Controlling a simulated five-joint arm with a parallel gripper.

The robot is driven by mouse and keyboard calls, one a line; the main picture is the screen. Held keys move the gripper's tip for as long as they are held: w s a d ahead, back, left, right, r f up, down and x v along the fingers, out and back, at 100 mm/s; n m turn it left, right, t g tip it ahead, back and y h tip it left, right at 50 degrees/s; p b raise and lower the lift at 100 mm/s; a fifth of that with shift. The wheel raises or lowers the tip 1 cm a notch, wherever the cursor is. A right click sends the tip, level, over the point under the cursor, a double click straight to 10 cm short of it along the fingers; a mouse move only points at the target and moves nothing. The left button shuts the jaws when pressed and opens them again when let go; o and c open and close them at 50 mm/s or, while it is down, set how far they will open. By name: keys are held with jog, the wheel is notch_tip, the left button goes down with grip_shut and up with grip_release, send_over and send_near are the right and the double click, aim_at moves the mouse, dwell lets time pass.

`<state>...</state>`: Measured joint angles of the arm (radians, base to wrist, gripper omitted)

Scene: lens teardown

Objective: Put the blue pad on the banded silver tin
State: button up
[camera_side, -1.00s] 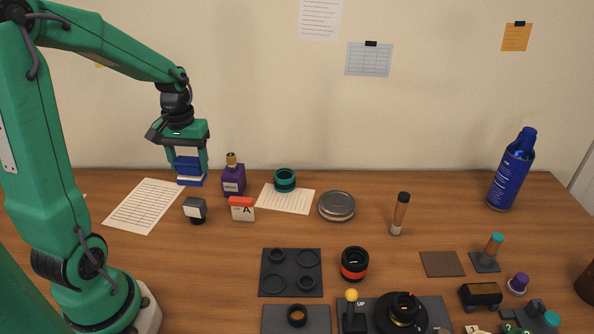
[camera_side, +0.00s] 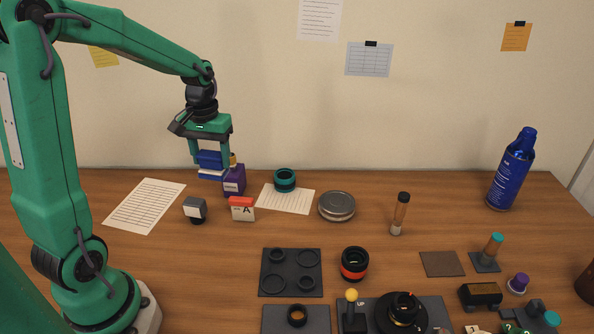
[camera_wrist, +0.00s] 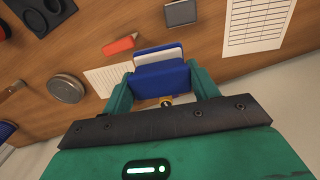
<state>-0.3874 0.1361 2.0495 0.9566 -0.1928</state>
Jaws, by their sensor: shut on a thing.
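The blue pad (camera_side: 210,160) is a blue block with a white layer and a further blue layer. It is between the fingers of my gripper (camera_side: 210,163), which is shut on it and holds it above the back left of the table. The pad also shows in the wrist view (camera_wrist: 160,78), with its white layer at the far side. The banded silver tin (camera_side: 337,205) is a round, low, lidded tin standing to the right of my gripper. It also shows at the left of the wrist view (camera_wrist: 66,88). Its top is bare.
A purple bottle (camera_side: 234,182) stands close beside and partly behind my gripper. A teal ring (camera_side: 285,180) sits on a paper sheet (camera_side: 298,202) between gripper and tin. A red-and-white "A" block (camera_side: 242,208) and a small grey-faced device (camera_side: 195,208) stand in front.

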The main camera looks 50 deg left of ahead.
jog(key=w+d+r+m, duration=0.2)
jog(key=w+d+m, duration=0.2)
jog(key=w+d, duration=0.85)
jog(key=w+d+m, duration=0.2)
jog(key=d+m, duration=0.1)
jog(key=d, duration=1.5)
send_near(337, 201)
jog(key=shift+f, duration=1.85)
jog(key=shift+f, duration=0.15)
jog(key=o, duration=1)
jog(key=shift+c, duration=0.2)
